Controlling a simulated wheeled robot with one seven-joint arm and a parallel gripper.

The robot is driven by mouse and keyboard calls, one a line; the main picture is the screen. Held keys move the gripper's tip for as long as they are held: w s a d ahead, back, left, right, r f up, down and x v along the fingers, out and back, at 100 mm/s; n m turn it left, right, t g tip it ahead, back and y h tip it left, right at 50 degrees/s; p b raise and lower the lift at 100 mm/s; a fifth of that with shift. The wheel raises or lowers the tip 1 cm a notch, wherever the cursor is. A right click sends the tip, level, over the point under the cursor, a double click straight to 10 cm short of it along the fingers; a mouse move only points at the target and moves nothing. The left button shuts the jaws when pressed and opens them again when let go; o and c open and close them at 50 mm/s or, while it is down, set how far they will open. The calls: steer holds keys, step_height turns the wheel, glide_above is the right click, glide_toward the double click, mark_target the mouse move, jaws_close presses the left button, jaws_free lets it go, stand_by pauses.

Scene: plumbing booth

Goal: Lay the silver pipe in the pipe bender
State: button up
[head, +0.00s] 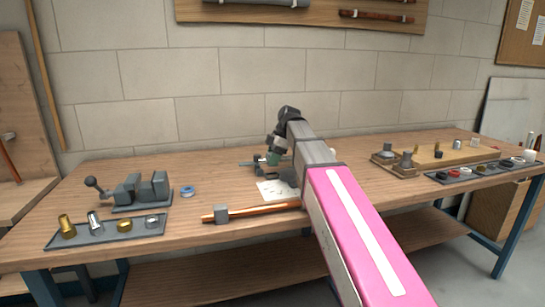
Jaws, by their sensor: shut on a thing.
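My gripper (273,157) points down over the middle of the bench, beyond my pink and grey arm. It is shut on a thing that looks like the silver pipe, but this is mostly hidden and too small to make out. A small green and dark tool, possibly the pipe bender, shows right at the gripper tips; I cannot tell whether the held thing touches it. My arm covers the area to its right.
A copper pipe (260,211) with a grey block lies near the front edge. At left are a grey vise (135,190), a blue ring (188,191) and a fittings tray (105,234). At right are a wooden board (445,155) and a dark tray of small parts (470,176).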

steer(key=shift+f, duration=2.4)
steer(key=shift+s+f, duration=0.15)
steer(key=shift+f, duration=0.05)
